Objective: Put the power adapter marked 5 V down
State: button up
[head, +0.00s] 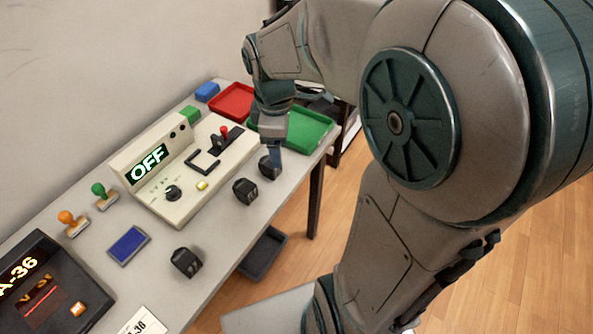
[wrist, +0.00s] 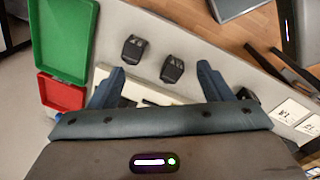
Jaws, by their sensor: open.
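Several black power adapters stand on the table; their voltage marks are too small to read, so I cannot tell which is 5 V. In the head view one (head: 270,168) is by my gripper's fingertips, a second (head: 246,192) is just nearer, and a third (head: 187,262) is farther left. In the wrist view two adapters, one (wrist: 133,50) and another (wrist: 172,69), appear beyond and between the spread fingers. My gripper (head: 275,155) points down over the table's front side. It also shows open in the wrist view (wrist: 160,72), with nothing held between its fingers.
A green tray (head: 308,130) and a red tray (head: 232,100) are at the table's far end. A control box reading OFF (head: 150,172) stands behind the adapters. Stamps, a blue pad (head: 128,245) and a dark display unit (head: 45,285) are at left. A dark bin (head: 262,255) is below the table edge.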

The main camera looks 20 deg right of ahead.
jog(key=s+m+t, duration=0.1)
jog(key=s+m, duration=0.9)
jog(key=m, duration=0.3)
jog(key=shift+s+r+y, duration=0.3)
jog(key=shift+r, duration=0.05)
